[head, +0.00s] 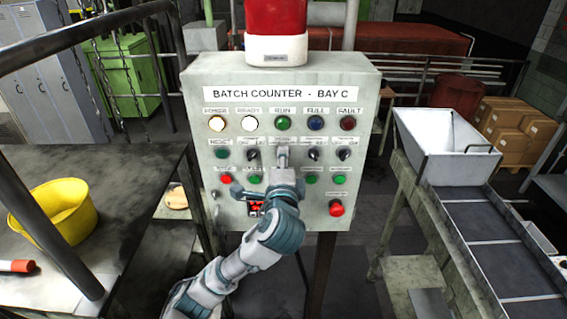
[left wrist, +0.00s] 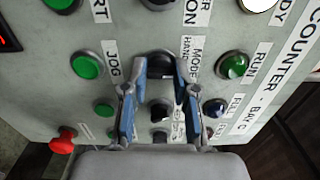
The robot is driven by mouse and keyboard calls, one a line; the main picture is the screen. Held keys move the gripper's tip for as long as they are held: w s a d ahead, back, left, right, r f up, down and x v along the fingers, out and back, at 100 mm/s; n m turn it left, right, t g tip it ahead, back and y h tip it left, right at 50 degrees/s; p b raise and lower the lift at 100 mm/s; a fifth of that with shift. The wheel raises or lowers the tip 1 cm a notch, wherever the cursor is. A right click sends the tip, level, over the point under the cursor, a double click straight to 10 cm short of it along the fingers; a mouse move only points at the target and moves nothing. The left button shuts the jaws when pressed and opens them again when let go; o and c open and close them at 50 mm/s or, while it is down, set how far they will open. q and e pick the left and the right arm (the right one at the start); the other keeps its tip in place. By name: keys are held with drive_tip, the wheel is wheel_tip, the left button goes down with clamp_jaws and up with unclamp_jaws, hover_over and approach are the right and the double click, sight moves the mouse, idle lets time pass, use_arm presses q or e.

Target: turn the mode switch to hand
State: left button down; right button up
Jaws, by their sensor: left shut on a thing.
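The grey control panel (head: 354,90) reads "BATCH COUNTER - BAY C". My left gripper (head: 283,158) reaches up to the middle of its switch row and covers the mode switch in the head view. In the left wrist view, the mode switch (left wrist: 160,64) is a black knob beside the label "MODE" with "HAND" on it. The blue-grey fingers of my left gripper (left wrist: 161,72) are shut on this knob, one on each side. Which way its pointer stands is hard to tell. My right gripper is not in view.
Other black selector knobs (head: 314,154) sit close on both sides. Lamps such as the green RUN lamp (head: 283,123) are above, and a red mushroom button (head: 336,208) is at lower right. A table with a yellow bucket (head: 55,212) stands left; a white hopper (head: 440,150) stands right.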

use_arm(q)
drive_tip(key=shift+f+n+b, duration=0.2)
drive_tip(key=shift+n+b, duration=0.1)
drive_tip(key=shift+n, duration=1.25)
drive_tip(key=shift+f+n+b, duration=0.2)
drive_tip(key=shift+n+b, duration=0.1)
drive_tip(key=shift+n, duration=1.25)
drive_tip(key=c, duration=0.9)
unclamp_jaws()
drive_tip(key=shift+w, duration=0.1)
drive_tip(key=shift+r, duration=0.1)
drive_tip(key=s, duration=1.1)
drive_tip(key=shift+s+d, duration=0.1)
drive_tip(key=shift+s, duration=0.3)
